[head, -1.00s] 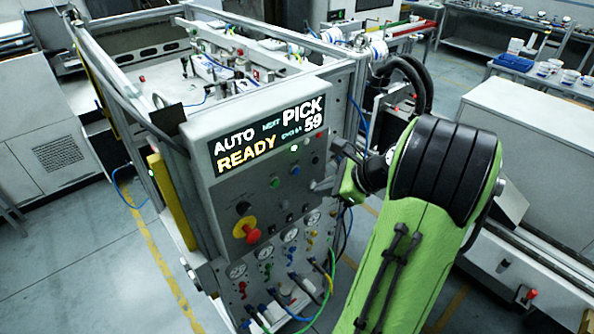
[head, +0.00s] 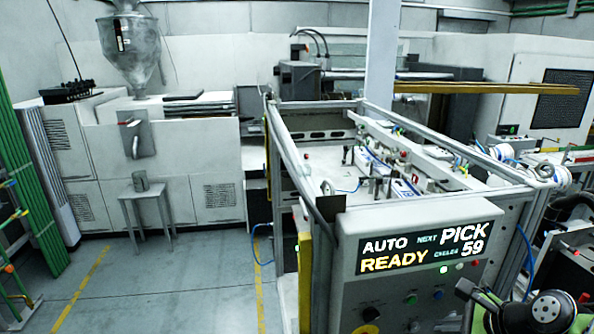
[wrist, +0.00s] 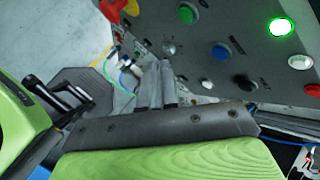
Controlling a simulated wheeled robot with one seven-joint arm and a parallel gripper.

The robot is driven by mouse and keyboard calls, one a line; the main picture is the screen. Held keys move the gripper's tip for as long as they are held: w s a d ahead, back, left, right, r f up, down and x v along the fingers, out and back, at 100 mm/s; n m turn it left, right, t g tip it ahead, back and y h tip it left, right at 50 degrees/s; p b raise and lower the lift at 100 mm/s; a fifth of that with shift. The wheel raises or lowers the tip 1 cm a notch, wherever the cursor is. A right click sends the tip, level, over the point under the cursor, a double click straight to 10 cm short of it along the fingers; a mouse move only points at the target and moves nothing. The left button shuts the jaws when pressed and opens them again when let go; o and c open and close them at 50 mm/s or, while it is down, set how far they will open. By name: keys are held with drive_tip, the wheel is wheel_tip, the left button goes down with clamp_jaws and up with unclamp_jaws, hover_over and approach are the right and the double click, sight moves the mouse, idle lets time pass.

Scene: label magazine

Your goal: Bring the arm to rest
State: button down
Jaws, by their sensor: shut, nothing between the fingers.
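My gripper (wrist: 157,80) shows in the wrist view as two grey fingers side by side, shut and empty. It hangs close to the grey control panel (wrist: 230,30); I cannot tell whether it touches it. In the head view my arm shows only in the lower right corner, with a dark joint (head: 548,312) in front of the panel's right side. The panel's display (head: 425,247) reads AUTO, READY, NEXT PICK and cycles 59.
In the wrist view the panel has a lit green button (wrist: 281,27), a blue button (wrist: 220,52) and a red knob (wrist: 113,10). The framed machine (head: 330,150) stands behind the panel. A small stool (head: 147,195) stands left; the floor (head: 190,280) before it is clear.

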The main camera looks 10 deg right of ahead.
drive_tip(key=s+a+f+n+g+h+b, duration=0.1)
drive_tip(key=s+a+n+g+b, duration=0.15)
drive_tip(key=a+n, duration=0.8)
drive_tip(key=s+a+f+n+h+b, duration=0.2)
drive_tip(key=s+a+n+b, duration=0.2)
drive_tip(key=s+a+n, duration=0.5)
drive_tip(key=s+n, duration=0.3)
drive_tip(key=n, duration=0.1)
drive_tip(key=shift+f+n, duration=0.35)
drive_tip(key=shift+d+t, duration=0.15)
drive_tip(key=shift+t, duration=0.1)
